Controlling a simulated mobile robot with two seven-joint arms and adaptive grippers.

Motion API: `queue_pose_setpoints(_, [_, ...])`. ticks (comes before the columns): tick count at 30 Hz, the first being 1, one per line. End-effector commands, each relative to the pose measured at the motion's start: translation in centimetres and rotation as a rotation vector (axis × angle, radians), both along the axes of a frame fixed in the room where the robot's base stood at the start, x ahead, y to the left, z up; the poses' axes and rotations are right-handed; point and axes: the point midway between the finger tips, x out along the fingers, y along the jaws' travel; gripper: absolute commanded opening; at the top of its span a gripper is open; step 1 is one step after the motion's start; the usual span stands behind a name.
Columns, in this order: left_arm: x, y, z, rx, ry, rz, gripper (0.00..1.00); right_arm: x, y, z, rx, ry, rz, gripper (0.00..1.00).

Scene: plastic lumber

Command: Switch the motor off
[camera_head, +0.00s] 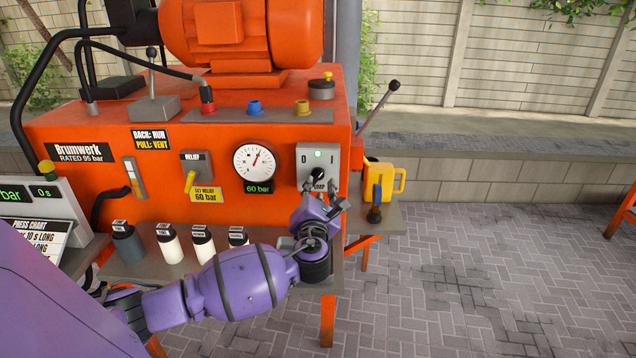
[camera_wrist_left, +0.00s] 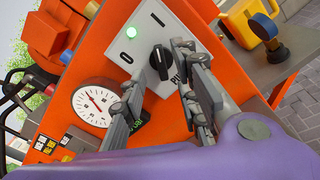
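The motor switch is a grey panel (camera_head: 329,158) on the front right of the orange machine, marked 0 at left and I at right, with a lit green lamp. The lamp (camera_wrist_left: 131,32) also glows in the left wrist view. The black rotary knob (camera_wrist_left: 160,62) appears turned toward the I, its pale mark on that side. My left gripper (camera_head: 322,186) is just in front of the panel. In the left wrist view its fingers (camera_wrist_left: 158,72) are apart, one on each side of the knob; I cannot tell whether they touch it. My right gripper is out of view.
A round gauge (camera_head: 254,168) and a yellow relief handle (camera_head: 190,181) are left of the panel. Several bottles (camera_head: 169,243) stand on the ledge below. A lever (camera_head: 379,107) and a yellow can (camera_head: 385,180) are at right. Open paving (camera_head: 490,270) lies farther right.

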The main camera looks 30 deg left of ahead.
Motion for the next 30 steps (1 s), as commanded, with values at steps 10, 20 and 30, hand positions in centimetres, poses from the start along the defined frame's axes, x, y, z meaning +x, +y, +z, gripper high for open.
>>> queue_pose_setpoints(10, [3.5,2.1,-0.1,-0.003,0.001,-0.001,0.29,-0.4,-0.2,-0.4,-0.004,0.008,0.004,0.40])
queue_pose_setpoints(20, [3.7,2.2,-0.1,-0.005,0.000,-0.002,0.24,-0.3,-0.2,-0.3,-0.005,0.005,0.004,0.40])
queue_pose_setpoints(30, [3.6,2.2,-0.1,-0.004,0.001,-0.001,0.00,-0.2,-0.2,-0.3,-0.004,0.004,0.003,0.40])
